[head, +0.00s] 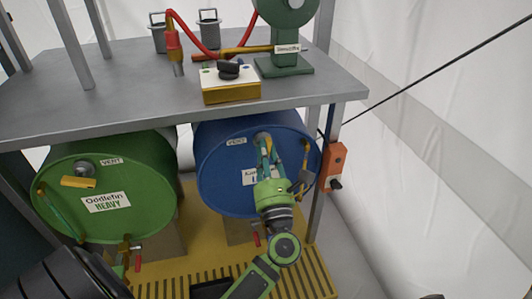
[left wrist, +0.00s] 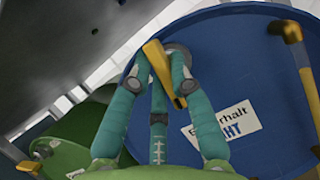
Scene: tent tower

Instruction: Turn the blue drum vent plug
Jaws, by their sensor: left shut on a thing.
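The blue drum (head: 222,182) lies on its side under the grey shelf, its round end facing me. Its vent plug (head: 262,135) is near the top of that face, beside a VENT label. The plug has a round grey boss and a yellow bar handle (left wrist: 158,62), which slants from upper left to lower right in the left wrist view. My left gripper (head: 267,146) is in front of the plug, its teal fingers shut on the yellow handle from both sides. In the head view the fingers hide most of the handle. My right gripper is not in view.
A green drum (head: 140,180) with its own yellow vent handle (head: 78,182) lies to the left. Above, the shelf (head: 130,100) carries a yellow box (head: 230,92), a green stand (head: 285,68) and a red hose. An orange box (head: 333,165) hangs by the right post.

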